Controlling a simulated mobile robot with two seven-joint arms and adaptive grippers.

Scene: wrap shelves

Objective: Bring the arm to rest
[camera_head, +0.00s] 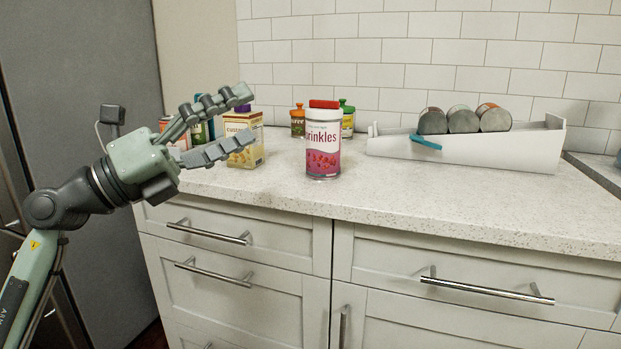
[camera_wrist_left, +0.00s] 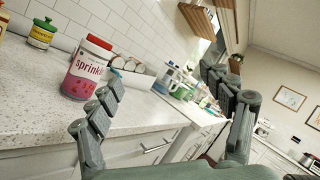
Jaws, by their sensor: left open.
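My left gripper (camera_head: 238,118) is open and empty in the head view, raised at the left above the front part of the counter. Its fingers are spread and point right, toward the sprinkles jar (camera_head: 323,145). The jar is pink and white with a red lid and stands upright on the counter, apart from the fingers. In the left wrist view the spread fingers (camera_wrist_left: 160,108) show with nothing between them, and the sprinkles jar (camera_wrist_left: 86,68) stands beyond the left finger. My right gripper is in neither view.
The speckled counter (camera_head: 420,208) has free room in front of the jar. A yellow box (camera_head: 245,150) and small spice jars stand behind the gripper. A white sloped rack (camera_head: 500,150) with three cans is at the right. Drawers with bar handles are below, a grey fridge (camera_head: 85,70) at left.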

